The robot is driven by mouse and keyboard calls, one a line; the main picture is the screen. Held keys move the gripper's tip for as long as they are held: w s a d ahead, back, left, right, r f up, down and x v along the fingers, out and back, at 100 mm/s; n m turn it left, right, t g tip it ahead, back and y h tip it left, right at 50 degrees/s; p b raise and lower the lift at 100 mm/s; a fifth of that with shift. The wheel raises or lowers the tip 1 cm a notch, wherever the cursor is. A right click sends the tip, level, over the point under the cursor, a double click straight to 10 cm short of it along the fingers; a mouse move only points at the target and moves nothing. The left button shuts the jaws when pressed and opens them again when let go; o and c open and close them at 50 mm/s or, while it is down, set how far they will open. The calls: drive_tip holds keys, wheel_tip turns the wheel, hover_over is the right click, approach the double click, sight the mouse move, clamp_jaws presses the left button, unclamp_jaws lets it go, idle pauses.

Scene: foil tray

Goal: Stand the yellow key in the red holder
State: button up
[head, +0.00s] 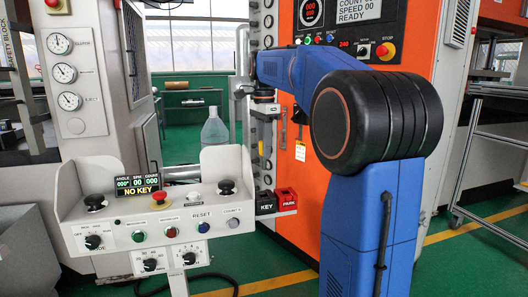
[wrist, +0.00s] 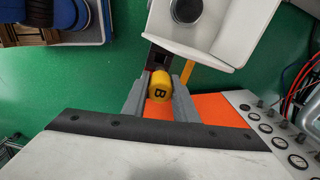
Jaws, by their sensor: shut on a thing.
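The yellow key (wrist: 159,88) shows in the wrist view as a rounded yellow end marked "B". My gripper (wrist: 158,96) has its two grey fingers closed on either side of it. In the head view my gripper (head: 263,111) is high in front of the orange machine, and I cannot make out the key there. The red holder (head: 287,199), labelled PARK, sits lower and a little to the right of my gripper, beside a black block (head: 266,203) labelled KEY. In the wrist view a dark block (wrist: 158,57) shows just beyond the key; I cannot tell which block it is.
A grey control console (head: 150,222) with knobs and buttons stands at the left; its display (head: 138,187) reads NO KEY. The orange machine (head: 400,160) rises behind my blue arm. Green floor is open at the right.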

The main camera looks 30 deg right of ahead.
drive_tip(key=shift+r, duration=1.1)
